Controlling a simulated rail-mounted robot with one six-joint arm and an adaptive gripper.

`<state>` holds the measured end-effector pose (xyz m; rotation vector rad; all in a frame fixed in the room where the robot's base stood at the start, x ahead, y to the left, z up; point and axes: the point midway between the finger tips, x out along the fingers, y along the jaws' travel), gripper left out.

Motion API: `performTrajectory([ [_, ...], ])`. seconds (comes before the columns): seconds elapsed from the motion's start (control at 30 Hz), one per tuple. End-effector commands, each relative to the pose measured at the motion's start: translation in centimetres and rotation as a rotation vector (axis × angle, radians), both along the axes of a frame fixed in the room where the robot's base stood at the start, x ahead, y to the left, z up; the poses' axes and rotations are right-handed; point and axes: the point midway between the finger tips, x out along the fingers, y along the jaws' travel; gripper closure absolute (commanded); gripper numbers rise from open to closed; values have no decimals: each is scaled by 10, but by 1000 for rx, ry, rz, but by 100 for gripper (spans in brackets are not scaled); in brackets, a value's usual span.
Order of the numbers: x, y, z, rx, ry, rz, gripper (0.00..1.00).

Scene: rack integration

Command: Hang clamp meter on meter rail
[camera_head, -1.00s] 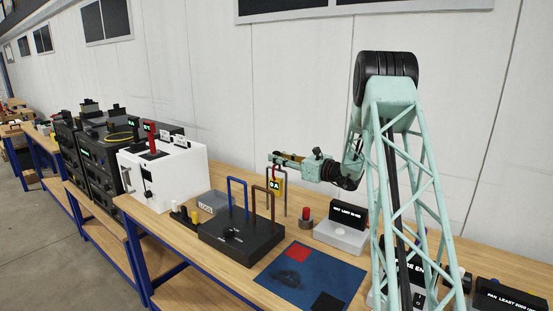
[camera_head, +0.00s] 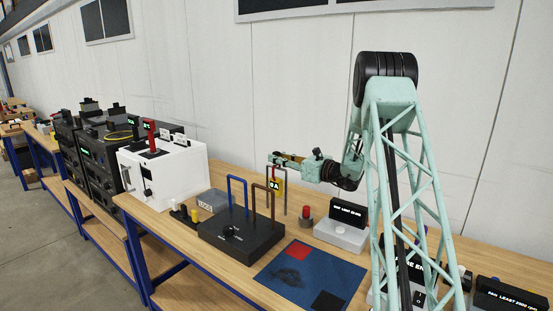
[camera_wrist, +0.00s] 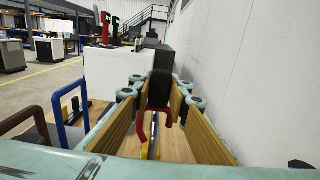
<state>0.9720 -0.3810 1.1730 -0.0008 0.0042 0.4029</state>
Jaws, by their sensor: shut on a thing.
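The clamp meter (camera_head: 278,187) is small and yellow, with a lit "0A" display. It hangs below my gripper (camera_head: 277,159), whose long flat fingers are shut on its upper part. In the wrist view, its red jaw arms (camera_wrist: 141,128) and a black part (camera_wrist: 159,90) show between the tan finger pads of my gripper (camera_wrist: 160,95). A thin grey post (camera_head: 285,198), seemingly part of a hoop-shaped rail, stands right beside the meter. I cannot tell whether meter and rail touch.
A black box (camera_head: 240,238) with a blue hoop (camera_head: 231,179) and a brown hoop (camera_head: 252,190) stands in front of the meter. A white cabinet (camera_head: 185,172) is to the left, and a blue mat (camera_head: 280,275) lies nearer. A red-topped button (camera_head: 306,212) stands to the right.

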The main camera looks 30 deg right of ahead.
Motion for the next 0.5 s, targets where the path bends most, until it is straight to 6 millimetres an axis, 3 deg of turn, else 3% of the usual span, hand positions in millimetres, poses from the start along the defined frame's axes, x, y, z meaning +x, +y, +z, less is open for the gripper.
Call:
performTrajectory([
  [0.17,0,0,-3,0,0,0,96],
  [0.2,0,0,-3,0,0,0,83],
  [0.3,0,0,-3,0,0,0,74],
  [0.37,0,0,-3,0,0,0,69],
  [0.5,0,0,-3,0,0,0,68],
])
